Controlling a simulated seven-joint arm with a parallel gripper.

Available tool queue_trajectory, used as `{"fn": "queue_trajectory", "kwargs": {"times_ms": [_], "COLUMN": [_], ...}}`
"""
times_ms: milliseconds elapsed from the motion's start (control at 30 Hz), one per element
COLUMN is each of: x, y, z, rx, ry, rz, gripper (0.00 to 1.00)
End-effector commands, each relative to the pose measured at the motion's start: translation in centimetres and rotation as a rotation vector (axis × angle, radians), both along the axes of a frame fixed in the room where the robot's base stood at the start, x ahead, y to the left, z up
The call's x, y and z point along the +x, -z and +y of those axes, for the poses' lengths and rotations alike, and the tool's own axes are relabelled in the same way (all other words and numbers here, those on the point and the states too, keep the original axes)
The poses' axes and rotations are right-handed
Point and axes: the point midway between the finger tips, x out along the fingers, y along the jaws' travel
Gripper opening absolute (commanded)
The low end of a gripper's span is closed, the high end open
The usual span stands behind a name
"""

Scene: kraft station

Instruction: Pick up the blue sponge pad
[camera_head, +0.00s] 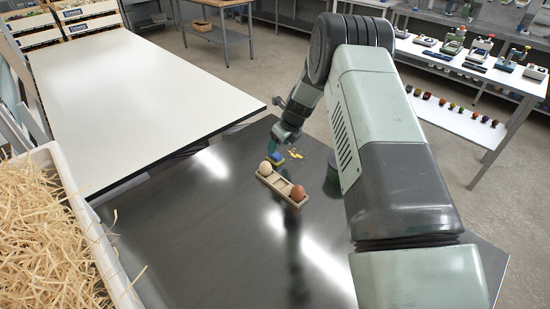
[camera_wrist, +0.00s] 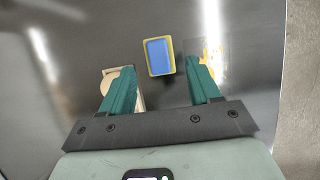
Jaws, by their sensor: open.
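The blue sponge pad (camera_wrist: 159,55) is a small blue rectangle with a yellow border, lying on the dark shiny table. In the wrist view it sits between and a little beyond the two open fingertips of my gripper (camera_wrist: 158,60), apart from both. In the head view the pad (camera_head: 276,158) shows small beside the wooden egg holder, just under my gripper (camera_head: 279,150). The fingers are hard to make out there. My gripper is open and empty.
A wooden holder (camera_head: 283,187) with a pale egg (camera_head: 265,168) and a brown egg (camera_head: 298,193) stands close by. Yellow bits (camera_head: 295,154) lie on the other side. A crate of straw (camera_head: 88,214) is at left. The front of the dark table (camera_head: 200,245) is clear.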

Motion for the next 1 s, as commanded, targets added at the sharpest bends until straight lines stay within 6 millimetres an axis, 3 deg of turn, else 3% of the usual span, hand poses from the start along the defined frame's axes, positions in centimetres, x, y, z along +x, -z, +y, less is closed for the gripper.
{"fn": "queue_trajectory", "kwargs": {"times_ms": [300, 633, 1000], "x": [0.8, 0.9, 0.9], "y": [4.2, 4.7, 4.7], "z": [1.1, 1.3, 1.3], "rx": [0.000, 0.000, 0.000], "ry": [-0.001, -0.001, -0.001], "rz": [0.001, 0.000, 0.001], "gripper": [0.62, 0.60, 0.04]}}
